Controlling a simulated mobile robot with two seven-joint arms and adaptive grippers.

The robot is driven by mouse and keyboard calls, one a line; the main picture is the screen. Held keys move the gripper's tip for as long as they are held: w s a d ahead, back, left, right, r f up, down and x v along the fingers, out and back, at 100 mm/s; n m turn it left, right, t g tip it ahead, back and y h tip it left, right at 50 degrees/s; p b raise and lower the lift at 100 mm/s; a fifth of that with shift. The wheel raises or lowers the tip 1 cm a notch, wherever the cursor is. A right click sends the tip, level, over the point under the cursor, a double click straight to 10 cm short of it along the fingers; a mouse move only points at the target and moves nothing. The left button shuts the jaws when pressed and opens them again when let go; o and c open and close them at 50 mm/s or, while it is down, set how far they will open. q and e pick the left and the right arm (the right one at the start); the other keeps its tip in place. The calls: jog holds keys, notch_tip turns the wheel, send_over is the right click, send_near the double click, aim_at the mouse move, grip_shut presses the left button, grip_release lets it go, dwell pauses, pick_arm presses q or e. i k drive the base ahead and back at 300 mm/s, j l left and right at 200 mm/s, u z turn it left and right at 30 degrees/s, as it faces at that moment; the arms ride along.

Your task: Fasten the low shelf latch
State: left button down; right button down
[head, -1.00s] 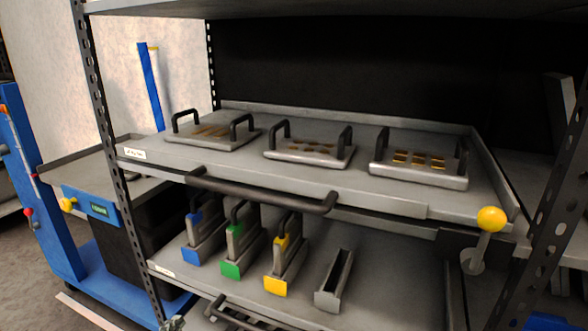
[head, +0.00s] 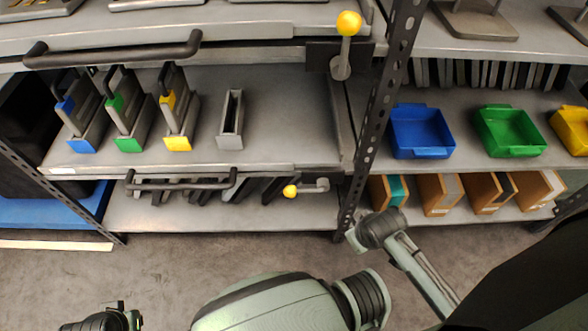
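The low shelf latch shows in the head view as a small grey lever with a yellow ball knob (head: 291,191), at the right end of the low shelf's front edge. The lever lies about level, its knob to the left of its grey mount (head: 322,185). Part of my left arm's end (head: 110,320) shows at the bottom left, cut off by the frame. Neither gripper's finger opening can be made out.
Another latch with a yellow ball (head: 349,23) stands upright above. Dies with blue, green and yellow fronts stand on the middle shelf (head: 270,120). A perforated post (head: 372,130) rises right of the latch. Coloured bins (head: 421,132) are farther right. Floor (head: 190,262) is open in front.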

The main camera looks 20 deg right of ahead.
aim_at(290, 190)
jog(key=k+l, duration=0.25)
jog(key=l, duration=0.2)
jog(key=k+l, duration=0.3)
jog(key=l, duration=0.15)
jog(key=k+l, duration=0.25)
jog(key=l, duration=0.2)
